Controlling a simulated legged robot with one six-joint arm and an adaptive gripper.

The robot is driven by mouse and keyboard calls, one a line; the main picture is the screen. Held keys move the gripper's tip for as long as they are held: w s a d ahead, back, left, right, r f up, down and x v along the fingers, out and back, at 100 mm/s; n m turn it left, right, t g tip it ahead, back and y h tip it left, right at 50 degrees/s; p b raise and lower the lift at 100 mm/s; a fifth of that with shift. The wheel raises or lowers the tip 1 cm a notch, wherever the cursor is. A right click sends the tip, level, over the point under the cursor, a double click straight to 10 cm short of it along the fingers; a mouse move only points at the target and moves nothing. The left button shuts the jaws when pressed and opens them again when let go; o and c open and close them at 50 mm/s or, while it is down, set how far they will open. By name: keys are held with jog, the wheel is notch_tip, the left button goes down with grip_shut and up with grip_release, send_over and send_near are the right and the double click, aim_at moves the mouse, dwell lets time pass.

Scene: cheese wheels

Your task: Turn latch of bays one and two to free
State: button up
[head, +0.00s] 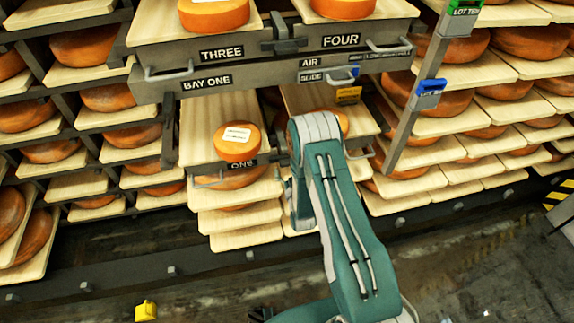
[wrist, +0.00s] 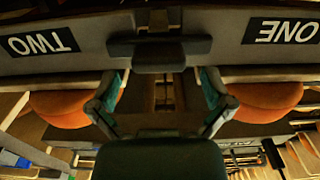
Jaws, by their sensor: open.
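The latch of bays one and two shows in the wrist view as a dark grey bar (wrist: 160,52) lying crosswise between the plates marked TWO (wrist: 43,42) and ONE (wrist: 286,31), which appear upside down. My gripper (wrist: 160,90) is open and empty, its two fingers spread below the bar in the picture; I cannot tell whether they touch anything. In the head view the ONE plate (head: 241,164) is in front of a board with a labelled orange cheese (head: 237,141). My arm hides this latch, the TWO plate and most of my gripper there.
A similar latch (head: 284,40) sits above, between the THREE (head: 221,53) and FOUR (head: 341,40) plates. An AIR SLIDE rail (head: 310,77) runs below it. Racks of cheeses stand on both sides. The floor in front is mostly clear.

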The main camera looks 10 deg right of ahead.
jog(key=shift+w, duration=1)
jog(key=c, duration=1)
jog(key=shift+c, duration=0.2)
